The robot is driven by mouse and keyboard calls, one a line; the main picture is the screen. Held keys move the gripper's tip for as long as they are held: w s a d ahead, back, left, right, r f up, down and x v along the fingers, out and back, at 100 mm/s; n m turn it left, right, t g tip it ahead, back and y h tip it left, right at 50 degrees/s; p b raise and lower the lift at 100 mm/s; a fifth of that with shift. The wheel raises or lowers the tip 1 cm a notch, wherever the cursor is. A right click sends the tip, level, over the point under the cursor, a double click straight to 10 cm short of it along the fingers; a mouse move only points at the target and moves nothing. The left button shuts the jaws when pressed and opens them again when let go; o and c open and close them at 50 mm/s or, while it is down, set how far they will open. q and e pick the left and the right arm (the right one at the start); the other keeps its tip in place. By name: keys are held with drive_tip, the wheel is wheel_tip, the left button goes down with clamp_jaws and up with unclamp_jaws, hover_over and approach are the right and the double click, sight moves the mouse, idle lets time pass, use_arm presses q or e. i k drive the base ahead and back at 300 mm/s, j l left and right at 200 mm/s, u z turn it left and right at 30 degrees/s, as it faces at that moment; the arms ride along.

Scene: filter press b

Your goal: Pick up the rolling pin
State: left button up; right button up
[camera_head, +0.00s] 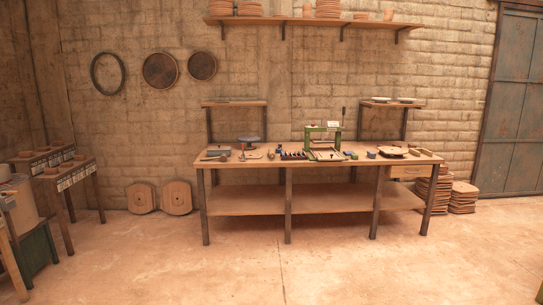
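I cannot pick out a rolling pin with certainty; the items on the workbench are too small at this distance. The long wooden workbench (232,162) stands against the brick wall across the room. A small light-brown piece (415,152) lies near its right end, but its shape is unclear. Several small tools (217,153) lie at the left end. A green-framed press (323,143) stands right of the middle. Neither of my grippers is in view.
The floor (290,270) in front of the workbench is clear. Small tables (52,172) and a pale bin (20,205) stand at the left. Stacked boards (462,197) sit by the bench's right end, near a blue-grey door (510,100). Round boards (177,198) lean on the wall.

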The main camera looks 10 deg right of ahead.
sight(272, 154)
drive_tip(key=i+l+z, duration=0.25)
drive_tip(key=i, duration=0.3)
drive_tip(key=i+z, duration=0.2)
drive_tip(key=i, duration=0.3)
drive_tip(key=i+z, duration=0.1)
drive_tip(key=i, duration=2.05)
